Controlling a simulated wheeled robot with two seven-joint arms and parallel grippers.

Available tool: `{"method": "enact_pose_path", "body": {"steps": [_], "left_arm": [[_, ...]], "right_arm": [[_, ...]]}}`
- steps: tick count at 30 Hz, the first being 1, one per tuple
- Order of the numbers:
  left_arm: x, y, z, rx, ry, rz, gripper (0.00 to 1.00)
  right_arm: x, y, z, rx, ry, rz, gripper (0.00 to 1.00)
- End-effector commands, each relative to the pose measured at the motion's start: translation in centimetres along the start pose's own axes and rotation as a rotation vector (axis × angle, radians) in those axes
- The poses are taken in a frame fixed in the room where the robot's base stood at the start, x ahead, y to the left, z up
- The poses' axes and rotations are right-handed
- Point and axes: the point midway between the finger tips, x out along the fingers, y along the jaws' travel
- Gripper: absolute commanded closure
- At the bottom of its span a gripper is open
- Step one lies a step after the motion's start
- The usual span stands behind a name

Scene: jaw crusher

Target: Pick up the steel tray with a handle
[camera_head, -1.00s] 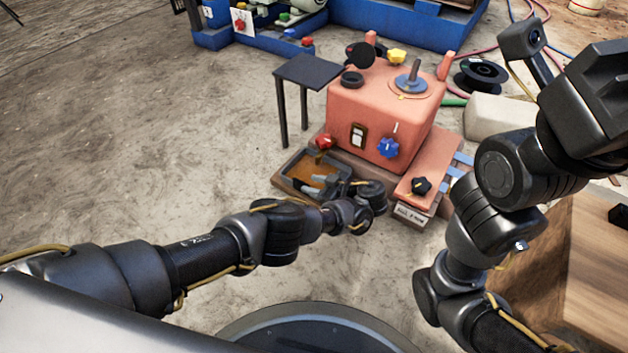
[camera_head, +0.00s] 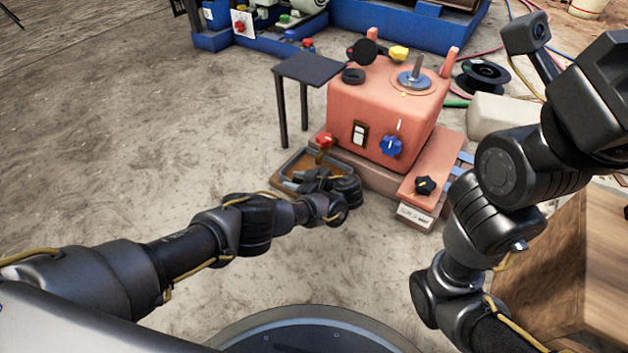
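The steel tray (camera_head: 283,170) is a shallow dark-rimmed box with a brown inside. It sits low in front of the salmon-coloured crusher (camera_head: 375,115), at its left. My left gripper (camera_head: 294,182) reaches in from the left and lies over the tray's near side. Its two grey fingers look apart, with nothing visibly held between them. The gripper and wrist hide the tray's near right part, and I cannot make out its handle. My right arm stands at the right; its fingers are not in view.
A red knob (camera_head: 325,140) stands just behind the tray. A small dark table (camera_head: 309,68) is left of the crusher. A wooden box (camera_head: 570,265) is at right. The floor at left is clear.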

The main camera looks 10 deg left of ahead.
Motion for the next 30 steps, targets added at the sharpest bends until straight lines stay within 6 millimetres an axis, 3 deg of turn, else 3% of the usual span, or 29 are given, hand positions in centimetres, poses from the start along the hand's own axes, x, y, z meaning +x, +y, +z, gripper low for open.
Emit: {"method": "enact_pose_path", "body": {"steps": [2, 10, 23, 30], "left_arm": [[0.0, 0.0, 0.0, 0.000, 0.000, 0.000, 0.65], [0.0, 0.0, 0.0, 0.000, 0.000, 0.000, 1.00], [-0.1, 0.0, -0.1, -0.001, 0.000, 0.000, 1.00], [-0.6, 0.0, -1.2, -0.002, 0.001, -0.001, 1.00]], "right_arm": [[0.0, 0.0, 0.1, 0.001, 0.000, 0.004, 0.64], [-0.1, 0.1, 0.1, 0.000, -0.003, 0.005, 0.64], [-0.1, 0.0, -0.2, -0.005, -0.005, -0.009, 0.64], [1.1, -0.1, 0.3, -0.005, -0.007, -0.015, 0.64]]}}
